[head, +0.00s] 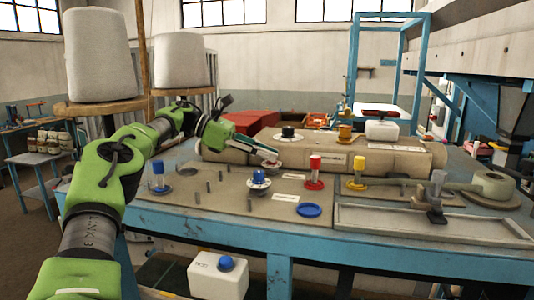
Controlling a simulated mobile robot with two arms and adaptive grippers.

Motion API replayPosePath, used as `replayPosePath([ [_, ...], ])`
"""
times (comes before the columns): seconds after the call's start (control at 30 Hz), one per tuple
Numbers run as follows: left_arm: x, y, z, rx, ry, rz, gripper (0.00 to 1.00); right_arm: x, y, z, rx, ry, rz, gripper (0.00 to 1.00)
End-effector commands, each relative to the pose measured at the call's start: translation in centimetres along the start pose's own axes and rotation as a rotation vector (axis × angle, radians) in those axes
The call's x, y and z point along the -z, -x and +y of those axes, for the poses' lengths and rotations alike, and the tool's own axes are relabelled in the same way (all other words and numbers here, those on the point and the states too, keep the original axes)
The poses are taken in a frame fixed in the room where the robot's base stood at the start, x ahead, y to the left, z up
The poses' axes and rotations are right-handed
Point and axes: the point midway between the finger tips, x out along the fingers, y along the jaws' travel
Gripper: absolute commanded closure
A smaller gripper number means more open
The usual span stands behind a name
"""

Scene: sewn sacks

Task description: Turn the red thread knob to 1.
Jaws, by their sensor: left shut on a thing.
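My left gripper (270,158) reaches in from the left over the beige machine body. It is shut on a small knob on a pale dial (272,166) at the front of that body. The fingers hide most of the knob; a little red shows there, so it looks like the red thread knob. The dial's marks are too small to read, so I cannot tell the setting. My right gripper is not in view.
Large white thread cones (98,55) stand at left.

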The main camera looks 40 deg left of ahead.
Motion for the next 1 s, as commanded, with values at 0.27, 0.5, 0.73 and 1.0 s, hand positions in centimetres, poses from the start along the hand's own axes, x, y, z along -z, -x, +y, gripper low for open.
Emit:
replayPosePath([
  [0.27,-0.02,0.05,0.05,-0.002,-0.001,0.000,1.00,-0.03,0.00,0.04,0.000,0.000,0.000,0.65],
  [0.5,0.02,0.04,0.04,-0.001,0.000,0.000,0.66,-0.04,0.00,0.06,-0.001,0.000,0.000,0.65],
  [0.73,0.03,0.01,0.01,0.000,0.000,0.001,0.66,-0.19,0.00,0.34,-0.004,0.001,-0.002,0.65],
  [1.0,0.02,0.04,-0.05,-0.005,0.003,0.000,0.66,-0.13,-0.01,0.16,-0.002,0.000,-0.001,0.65],
])
